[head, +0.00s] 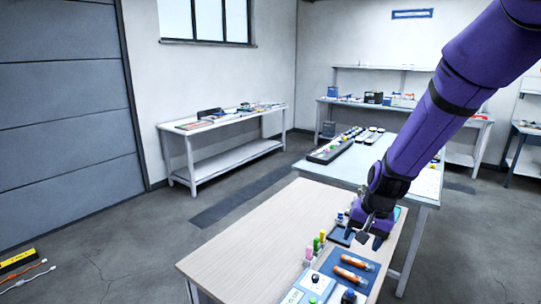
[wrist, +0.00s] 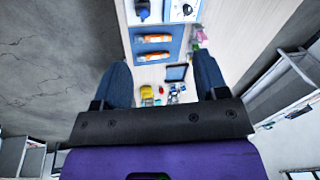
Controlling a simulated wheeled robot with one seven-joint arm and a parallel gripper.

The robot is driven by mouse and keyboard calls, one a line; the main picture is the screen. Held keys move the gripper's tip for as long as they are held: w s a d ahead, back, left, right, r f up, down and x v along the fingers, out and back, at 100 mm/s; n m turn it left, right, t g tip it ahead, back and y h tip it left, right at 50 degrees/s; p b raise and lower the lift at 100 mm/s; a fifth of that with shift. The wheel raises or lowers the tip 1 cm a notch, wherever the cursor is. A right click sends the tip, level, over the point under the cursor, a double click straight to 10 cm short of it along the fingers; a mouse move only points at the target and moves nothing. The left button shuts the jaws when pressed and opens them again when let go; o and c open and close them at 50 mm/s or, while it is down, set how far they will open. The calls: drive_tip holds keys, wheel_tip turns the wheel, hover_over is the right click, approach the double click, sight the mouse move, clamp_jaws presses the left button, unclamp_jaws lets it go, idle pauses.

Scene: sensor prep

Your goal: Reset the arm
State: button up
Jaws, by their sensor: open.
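My gripper (head: 371,232) is at the end of my purple arm, above the far right part of the wooden table (head: 235,245). In the wrist view its two dark fingers (wrist: 162,88) are spread apart with nothing held between them. Beyond the fingertips lie a blue tray (wrist: 151,46) with two orange tubes (wrist: 153,39), a small dark square pad (wrist: 176,73) and a yellow item (wrist: 148,92). In the head view the blue tray (head: 346,267) with the orange tubes is in front of the gripper. The arm hides part of the table behind it.
Pink, green and yellow bottles (head: 316,243) stand beside the blue tray. A pale table (head: 348,172) with a dark rack (head: 335,146) is behind. A white bench (head: 226,130) stands along the back wall. The left half of the wooden table is bare, and the floor to its left is mostly open.

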drive_tip(key=s+d+r+n+t, duration=0.25)
drive_tip(key=s+r, duration=0.75)
drive_tip(key=r, duration=0.6)
drive_tip(key=s+d+r+n, duration=0.1)
drive_tip(key=s+d+r, duration=0.1)
drive_tip(key=s, duration=0.6)
drive_tip(key=s+d+r+n+h, duration=0.1)
drive_tip(key=s+d+r, duration=0.1)
drive_tip(key=s+r, duration=0.3)
drive_tip(key=s+t, duration=0.1)
drive_tip(key=s, duration=0.2)
drive_tip(key=shift+d+r+h, duration=0.15)
drive_tip(key=shift+d+h, duration=0.15)
drive_tip(key=shift+d, duration=0.1)
drive_tip(key=shift+w, duration=0.1)
drive_tip(key=shift+c, duration=0.5)
